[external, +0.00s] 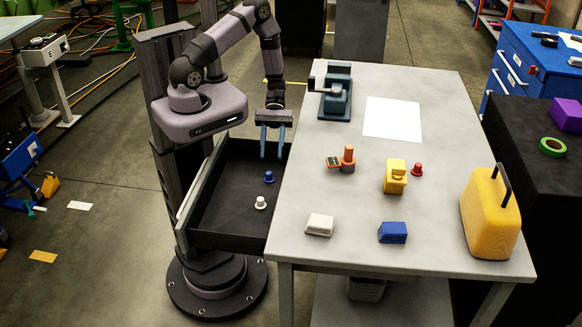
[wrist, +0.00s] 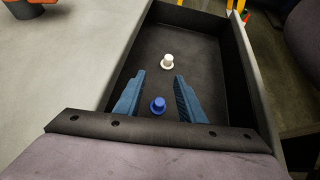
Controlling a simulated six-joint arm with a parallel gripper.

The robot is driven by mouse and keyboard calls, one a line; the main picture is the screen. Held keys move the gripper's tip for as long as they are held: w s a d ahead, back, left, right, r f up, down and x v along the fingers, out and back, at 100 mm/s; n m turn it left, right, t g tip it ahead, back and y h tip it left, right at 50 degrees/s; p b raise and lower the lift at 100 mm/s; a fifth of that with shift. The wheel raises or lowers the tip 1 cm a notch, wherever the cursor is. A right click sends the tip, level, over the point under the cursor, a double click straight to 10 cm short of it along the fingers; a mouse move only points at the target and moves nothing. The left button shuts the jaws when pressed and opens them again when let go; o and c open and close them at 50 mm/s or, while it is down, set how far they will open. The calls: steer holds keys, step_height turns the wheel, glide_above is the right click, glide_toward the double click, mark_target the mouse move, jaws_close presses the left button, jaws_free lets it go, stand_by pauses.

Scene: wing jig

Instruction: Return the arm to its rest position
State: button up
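My gripper (external: 272,142) hangs pointing down above the far end of the black open drawer (external: 225,205) beside the table. Its two blue fingers are apart with nothing between them. The wrist view also shows my gripper (wrist: 158,90) open above the drawer. A blue peg-like piece (external: 269,177) and a white one (external: 261,203) stand on the drawer floor. In the wrist view the blue piece (wrist: 157,105) shows between the fingers, lower down, and the white piece (wrist: 167,62) shows beyond the fingertips.
The grey table (external: 350,220) right of the drawer holds a dark blue vise-like device (external: 337,95), white paper (external: 393,119), an orange-topped device (external: 347,160), a yellow block (external: 395,177), a red piece (external: 417,169), white (external: 319,225) and blue (external: 392,232) blocks, and a yellow case (external: 490,215).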

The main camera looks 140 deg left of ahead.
steer(key=w+d+r+m+g+y+p, duration=0.1)
steer(key=w+d+r+m+g, duration=0.15)
steer(key=r+m+g, duration=0.2)
steer(key=w+d+r+m+g+p, duration=0.2)
steer(key=d+r+m+g, duration=0.1)
steer(key=r+m, duration=0.25)
steer(key=w+d+r+m+y+b, duration=0.1)
steer(key=d+r+m+y, duration=0.1)
steer(key=d+m, duration=0.5)
steer(key=w+d+r+m+g+y, duration=0.1)
steer(key=w+d+r+m+y, duration=0.1)
steer(key=d+m, duration=0.5)
steer(key=r+m+y, duration=0.1)
steer(key=m+y, duration=0.1)
steer(key=m, duration=0.2)
steer(key=shift+w+d+b, duration=0.15)
steer(key=shift+d+b, duration=0.25)
